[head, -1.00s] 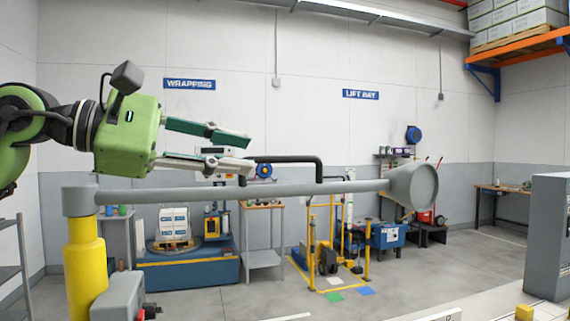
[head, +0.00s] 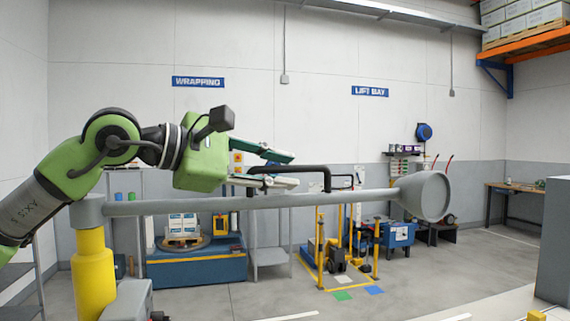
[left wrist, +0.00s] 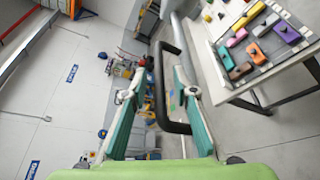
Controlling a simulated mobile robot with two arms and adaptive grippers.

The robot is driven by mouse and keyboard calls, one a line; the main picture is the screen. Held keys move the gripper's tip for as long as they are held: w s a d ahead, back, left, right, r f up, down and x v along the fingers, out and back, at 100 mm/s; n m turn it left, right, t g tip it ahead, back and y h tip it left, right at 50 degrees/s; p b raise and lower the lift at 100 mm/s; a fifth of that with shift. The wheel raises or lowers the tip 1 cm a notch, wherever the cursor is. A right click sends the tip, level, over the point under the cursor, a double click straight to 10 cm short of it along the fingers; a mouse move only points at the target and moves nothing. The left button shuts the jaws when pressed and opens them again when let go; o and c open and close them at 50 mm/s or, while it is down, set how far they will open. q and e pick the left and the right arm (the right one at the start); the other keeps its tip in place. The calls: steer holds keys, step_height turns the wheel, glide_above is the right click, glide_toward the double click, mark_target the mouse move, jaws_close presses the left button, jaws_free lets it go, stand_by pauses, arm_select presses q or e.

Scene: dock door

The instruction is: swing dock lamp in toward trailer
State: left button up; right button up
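The dock lamp has a grey horizontal arm (head: 220,205) on a yellow post (head: 93,275). Its grey cone-shaped head (head: 425,195) is at the right end. A black bar handle (head: 318,170) rises from the arm; it also shows in the left wrist view (left wrist: 160,85). My left gripper (head: 291,170) is open, its green-padded fingers pointing right at handle height. In the left wrist view, the handle runs between the two spread fingers (left wrist: 158,82), with a gap visible on both sides. My right gripper is in neither view.
Behind are a blue wrapping machine (head: 195,268), a grey stand (head: 270,255) and a yellow-railed lift bay (head: 340,265). A grey cabinet (head: 556,240) stands at right. The left wrist view shows a white table (left wrist: 215,75) with coloured blocks close by.

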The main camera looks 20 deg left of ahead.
arm_select(q)
steer(key=shift+w+d+f, duration=0.15)
steer(key=shift+w+d, duration=0.2)
steer(key=shift+w, duration=0.1)
jaws_close()
steer(key=shift+s, duration=0.1)
